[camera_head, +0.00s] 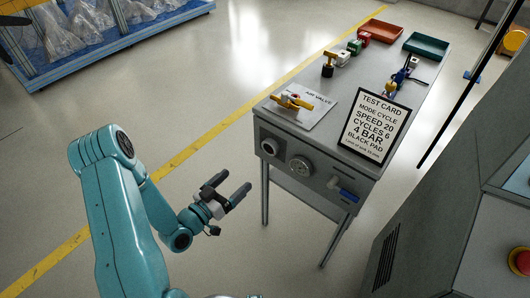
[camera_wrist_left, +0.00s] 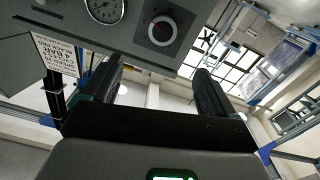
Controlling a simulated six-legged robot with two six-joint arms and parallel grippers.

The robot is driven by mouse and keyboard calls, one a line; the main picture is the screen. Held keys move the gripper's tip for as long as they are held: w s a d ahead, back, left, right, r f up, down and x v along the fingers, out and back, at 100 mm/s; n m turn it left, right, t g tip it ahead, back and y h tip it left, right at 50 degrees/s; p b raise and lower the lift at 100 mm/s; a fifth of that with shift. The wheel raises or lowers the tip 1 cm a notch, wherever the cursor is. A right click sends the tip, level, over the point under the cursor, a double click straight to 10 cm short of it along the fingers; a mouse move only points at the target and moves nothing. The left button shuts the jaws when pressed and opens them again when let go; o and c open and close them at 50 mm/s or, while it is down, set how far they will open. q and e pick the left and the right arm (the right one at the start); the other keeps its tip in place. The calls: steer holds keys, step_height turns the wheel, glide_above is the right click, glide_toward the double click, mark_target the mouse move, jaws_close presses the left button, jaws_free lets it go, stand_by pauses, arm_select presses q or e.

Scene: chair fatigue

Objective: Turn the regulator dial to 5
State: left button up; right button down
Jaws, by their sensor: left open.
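The regulator dial (camera_head: 268,147) is a round dark knob at the left end of the grey bench's front panel. In the left wrist view the dial (camera_wrist_left: 162,30) shows a pale ring, a dark rim and a small reddish mark; its scale is too small to read. A round pressure gauge (camera_head: 300,167) sits beside it and also shows in the left wrist view (camera_wrist_left: 104,8). My left gripper (camera_head: 236,181) is open and empty, in front of the panel and apart from the dial. My right gripper is not in view.
The bench (camera_head: 330,120) carries an air valve with a yellow handle (camera_head: 292,101), a test card (camera_head: 374,128) and red and teal trays. A blue-handled valve (camera_head: 343,190) juts from the panel's right side. A grey cabinet (camera_head: 420,235) stands at right. Floor left of the bench is clear.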

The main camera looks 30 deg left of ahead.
arm_select(q)
glide_toward(269, 149)
steer(key=w, duration=0.8)
steer(key=shift+w+d+f, duration=0.1)
steer(key=shift+w+d, duration=0.15)
steer(key=shift+w, duration=0.15)
